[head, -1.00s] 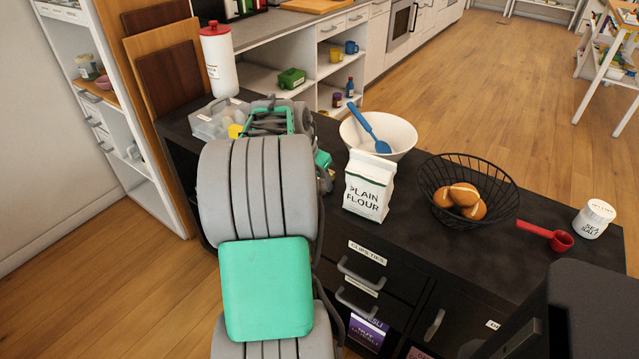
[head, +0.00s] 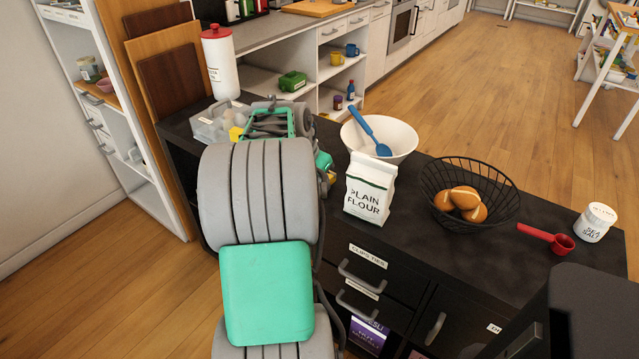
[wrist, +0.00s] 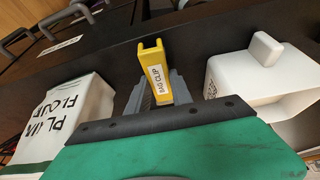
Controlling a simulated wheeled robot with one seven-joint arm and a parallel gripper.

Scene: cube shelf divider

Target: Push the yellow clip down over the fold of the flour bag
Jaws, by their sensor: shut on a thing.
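The flour bag (head: 369,190), white with a green band and "PLAIN FLOUR" print, stands upright on the dark counter. In the wrist view it (wrist: 68,118) is at the lower left. My gripper (wrist: 157,84) is shut on the yellow clip (wrist: 153,66), which carries a "BAG CLIP" label. In the head view a bit of yellow at my gripper (head: 326,168) shows just left of the bag; most of the gripper is hidden behind my arm. The clip is apart from the bag, beside it and not over its fold.
A white bowl (head: 398,135) with a blue spoon (head: 371,135) stands behind the bag. A black wire basket (head: 487,213) of bread rolls is to the right. A clear box (head: 212,127) and a white bottle (head: 219,65) stand at the left end.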

